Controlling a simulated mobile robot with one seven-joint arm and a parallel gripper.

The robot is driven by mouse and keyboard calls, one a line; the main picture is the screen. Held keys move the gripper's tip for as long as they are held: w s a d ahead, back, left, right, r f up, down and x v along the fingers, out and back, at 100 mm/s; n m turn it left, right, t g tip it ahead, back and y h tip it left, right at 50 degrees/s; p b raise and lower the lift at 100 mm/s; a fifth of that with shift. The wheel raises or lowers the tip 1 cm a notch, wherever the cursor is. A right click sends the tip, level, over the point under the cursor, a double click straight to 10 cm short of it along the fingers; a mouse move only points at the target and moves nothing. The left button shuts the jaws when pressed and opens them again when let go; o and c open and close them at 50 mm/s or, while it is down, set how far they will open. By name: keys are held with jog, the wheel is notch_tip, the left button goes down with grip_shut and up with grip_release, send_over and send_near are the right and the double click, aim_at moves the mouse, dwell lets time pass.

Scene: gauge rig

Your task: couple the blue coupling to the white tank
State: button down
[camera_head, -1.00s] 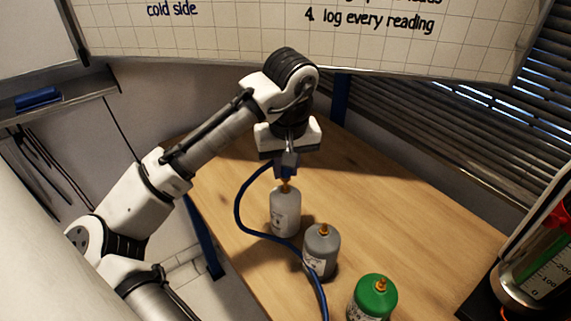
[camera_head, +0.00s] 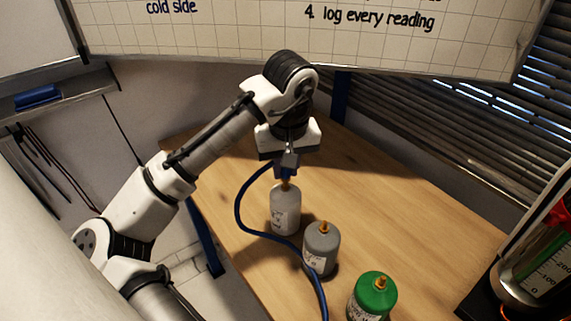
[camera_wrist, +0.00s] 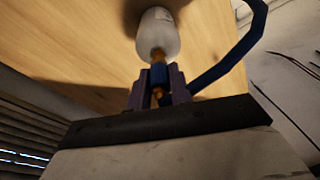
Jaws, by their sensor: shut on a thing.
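The white tank (camera_head: 284,213) stands upright on the wooden table, with a brass nozzle on top. It also shows in the wrist view (camera_wrist: 158,36). My gripper (camera_head: 286,173) is directly above this tank, pointing down. Its jaws (camera_wrist: 157,88) are shut on the blue coupling (camera_wrist: 158,75), which is in line with the brass nozzle and appears to meet its tip. I cannot tell whether the coupling is seated on it. In the head view the jaws mostly hide the coupling. A blue hose (camera_head: 238,204) runs from it, looping left and then forward past the tanks.
A grey tank (camera_head: 321,247) stands close to the right and front of the white tank, with the hose passing beside it. A green tank (camera_head: 372,298) is nearer the front. A graduated cylinder (camera_head: 540,270) stands at the far right. The table's back right is clear.

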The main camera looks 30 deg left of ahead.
jog(key=shift+f+b, duration=0.35)
jog(key=shift+f, duration=0.35)
jog(key=shift+f, duration=0.35)
dwell(0.5)
jog(key=c, duration=0.9)
grip_release()
jog(key=shift+o, duration=0.2)
jog(key=shift+r, duration=0.1)
notch_tip(320, 180, up, 14)
jog(key=s+d, duration=0.1)
jog(key=shift+s+d+f, duration=0.2)
jog(key=shift+d+f, duration=0.05)
jog(key=shift+d, duration=0.05)
